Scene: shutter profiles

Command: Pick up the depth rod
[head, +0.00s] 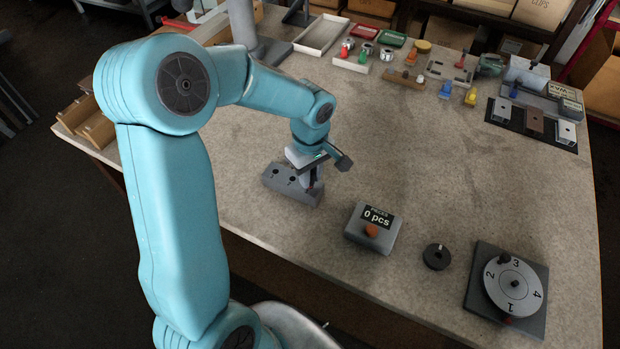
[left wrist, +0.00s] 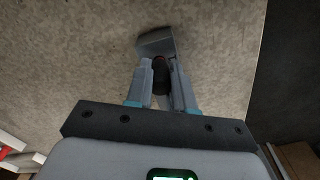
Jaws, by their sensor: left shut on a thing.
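My left gripper (head: 312,178) is at the right end of a grey block with round holes (head: 278,181), on the left part of the bench. In the left wrist view, the gripper (left wrist: 161,82) is shut on a dark, round-ended piece, which I take to be the depth rod (left wrist: 160,66). A grey block end (left wrist: 155,42) shows just beyond the fingertips. The fingers hide most of the rod, and I cannot tell whether its lower end is in the block. My right gripper is not in view.
Trays (head: 321,34), small coloured parts and a dark fixture (head: 535,127) are at the back. The bench middle (head: 440,170) is clear.

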